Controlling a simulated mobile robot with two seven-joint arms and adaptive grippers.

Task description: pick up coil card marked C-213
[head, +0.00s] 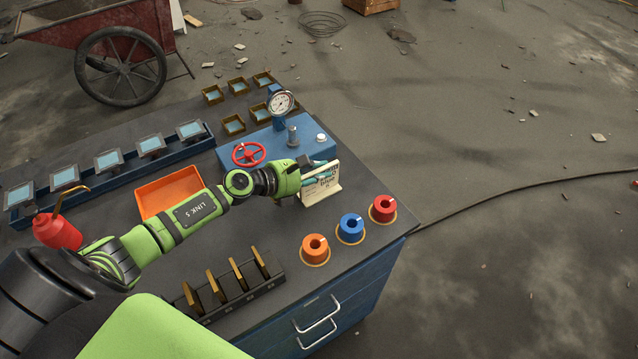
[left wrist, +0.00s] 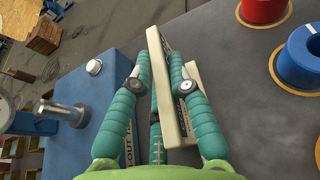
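A cream card-like board (head: 331,187) with dark print stands upright near the right part of the bench. It also shows in the left wrist view (left wrist: 158,55). Its print is too small to read as C-213. My left gripper (head: 316,174) is at this board. In the left wrist view, its teal fingers (left wrist: 159,62) lie on both sides of the board, with the right finger against or very near it. A firm grip cannot be made out. My right gripper is not in view.
Orange (head: 315,246), blue (head: 351,227) and red (head: 384,207) spools stand near the board. A blue block (head: 235,156) with a gauge (head: 281,103) and red handwheel (head: 249,154) is behind. A rack (head: 243,295) of tan plates, an orange tray (head: 160,189) and a red can (head: 58,232) are left.

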